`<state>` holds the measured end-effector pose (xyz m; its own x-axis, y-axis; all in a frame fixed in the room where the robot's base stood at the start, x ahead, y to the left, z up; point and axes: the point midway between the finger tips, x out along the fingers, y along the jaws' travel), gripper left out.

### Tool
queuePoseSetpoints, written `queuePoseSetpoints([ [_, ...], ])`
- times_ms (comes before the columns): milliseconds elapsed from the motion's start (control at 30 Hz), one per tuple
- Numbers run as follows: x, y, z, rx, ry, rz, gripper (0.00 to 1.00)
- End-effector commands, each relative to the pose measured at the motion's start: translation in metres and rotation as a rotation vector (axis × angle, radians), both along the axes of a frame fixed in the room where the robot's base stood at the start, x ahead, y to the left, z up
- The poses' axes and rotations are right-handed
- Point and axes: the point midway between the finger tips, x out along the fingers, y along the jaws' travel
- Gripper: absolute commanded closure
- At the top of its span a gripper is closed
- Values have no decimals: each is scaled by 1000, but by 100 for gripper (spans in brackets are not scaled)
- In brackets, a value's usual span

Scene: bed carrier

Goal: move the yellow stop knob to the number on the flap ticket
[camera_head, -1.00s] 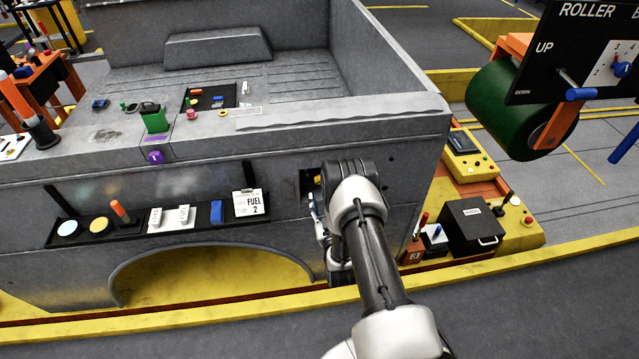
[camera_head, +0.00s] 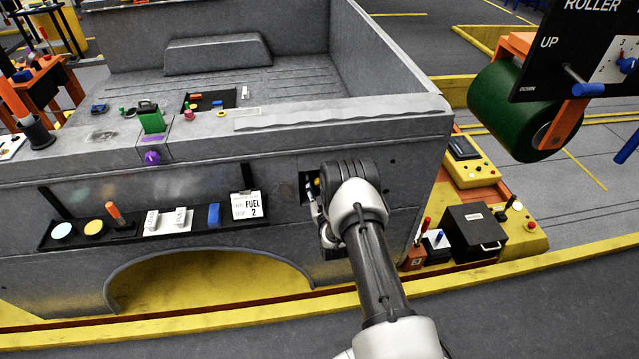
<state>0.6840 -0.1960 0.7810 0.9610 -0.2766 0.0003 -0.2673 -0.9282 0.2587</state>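A white flap ticket (camera_head: 247,206) with "FUEL" and a "2" on its lower line stands at the right end of a black shelf on the grey truck bed's side. Right of it is a dark recess (camera_head: 308,188) in the side panel. A small bit of yellow (camera_head: 317,185) shows there, at the left edge of my wrist; I cannot tell if it is the stop knob. My gripper is at the recess, mostly hidden behind my own wrist. Its fingertips do not show, so I cannot tell whether it touches or holds anything.
The black shelf (camera_head: 128,236) left of the ticket carries discs, an orange-handled tool, white cards and a blue block. A black box (camera_head: 473,228) and a yellow control panel stand low at right. A green roller (camera_head: 513,108) hangs at upper right.

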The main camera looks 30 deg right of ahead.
Motion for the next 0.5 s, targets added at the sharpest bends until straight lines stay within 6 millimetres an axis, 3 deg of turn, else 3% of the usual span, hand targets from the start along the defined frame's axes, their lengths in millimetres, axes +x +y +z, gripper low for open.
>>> queuePoseSetpoints([
  [500,0,0,0,0,0,0,95],
])
